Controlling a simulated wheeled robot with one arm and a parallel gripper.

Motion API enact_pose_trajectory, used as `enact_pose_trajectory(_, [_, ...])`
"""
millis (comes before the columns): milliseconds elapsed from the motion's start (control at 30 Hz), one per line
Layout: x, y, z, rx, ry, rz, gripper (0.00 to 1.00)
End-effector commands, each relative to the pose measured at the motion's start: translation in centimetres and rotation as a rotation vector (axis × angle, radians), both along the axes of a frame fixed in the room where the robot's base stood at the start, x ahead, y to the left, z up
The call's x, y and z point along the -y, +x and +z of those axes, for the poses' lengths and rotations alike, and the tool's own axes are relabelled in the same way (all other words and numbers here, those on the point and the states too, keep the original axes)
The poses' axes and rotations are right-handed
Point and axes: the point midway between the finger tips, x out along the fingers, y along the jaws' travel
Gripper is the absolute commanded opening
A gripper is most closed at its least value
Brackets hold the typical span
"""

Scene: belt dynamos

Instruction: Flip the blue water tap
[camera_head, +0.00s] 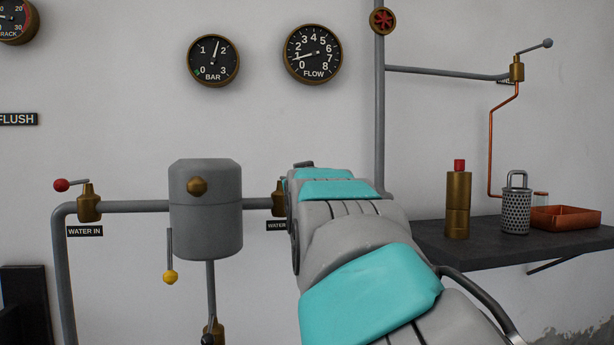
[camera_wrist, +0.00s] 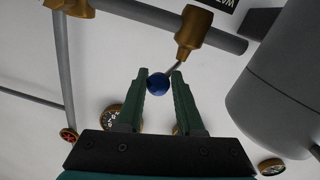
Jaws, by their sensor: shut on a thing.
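The blue tap knob (camera_wrist: 158,84) is a round blue ball on a thin lever in the wrist view. The lever runs to a brass tap body (camera_wrist: 196,28) on a grey pipe. My gripper (camera_wrist: 160,75) has its two green fingers shut on the blue knob, one on each side. In the head view my arm covers the gripper, the blue knob and the lever. The brass tap body (camera_head: 278,201) shows only partly there, at the left edge of my arm, above a half-covered "WATER" label (camera_head: 276,226).
A grey tank (camera_head: 206,225) stands left of my arm, with a yellow-knobbed lever (camera_head: 170,275) hanging beside it. A red-knobbed tap (camera_head: 88,204) is farther left. A dark shelf (camera_head: 480,255) at right holds a brass bottle (camera_head: 458,203) and a copper tray (camera_head: 565,218).

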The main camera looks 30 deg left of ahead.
Motion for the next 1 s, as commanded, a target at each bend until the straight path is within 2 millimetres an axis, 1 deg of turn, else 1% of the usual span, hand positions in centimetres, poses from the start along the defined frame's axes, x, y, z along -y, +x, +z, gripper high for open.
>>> enact_pose_trajectory(67, [-0.3, -0.5, 0.4, 0.003, 0.003, 0.001, 0.00])
enact_pose_trajectory(400, [-1.8, -2.0, 0.1, 0.002, 0.001, 0.000, 0.00])
enact_pose_trajectory(700, [-2.5, -2.5, -0.1, -0.002, 0.000, 0.000, 0.00])
enact_pose_trajectory(1000, [-2.7, -2.7, -0.3, -0.004, -0.003, 0.002, 0.00])
